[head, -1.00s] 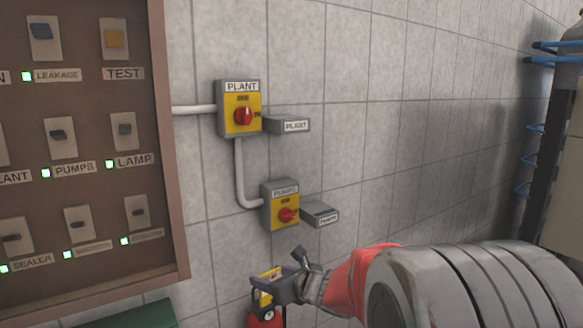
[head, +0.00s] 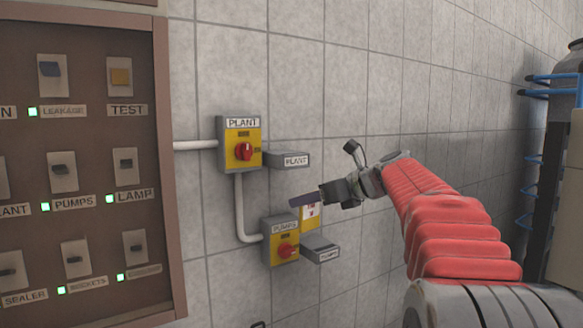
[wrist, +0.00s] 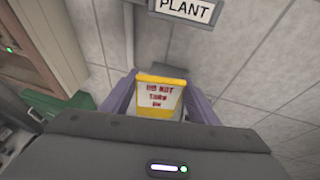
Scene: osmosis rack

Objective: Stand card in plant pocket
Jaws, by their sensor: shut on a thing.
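My gripper (head: 318,197) is shut on a yellow and white card (head: 309,215), which hangs below the purple fingers in the head view. In the wrist view the card (wrist: 160,97) sits between the two fingers, with red lettering reading "DO NOT TURN ON". The plant pocket (head: 290,160) is a grey box labelled PLANT on the wall, to the right of the plant switch (head: 242,144). My gripper is below the pocket and slightly right, apart from it. In the wrist view the pocket's PLANT label (wrist: 186,9) shows at the top, beyond the card.
The pumps switch (head: 282,240) and its grey pocket (head: 320,249) are just below the card. A brown switch panel (head: 100,225) stands at the left. The tiled wall above the plant switch is clear.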

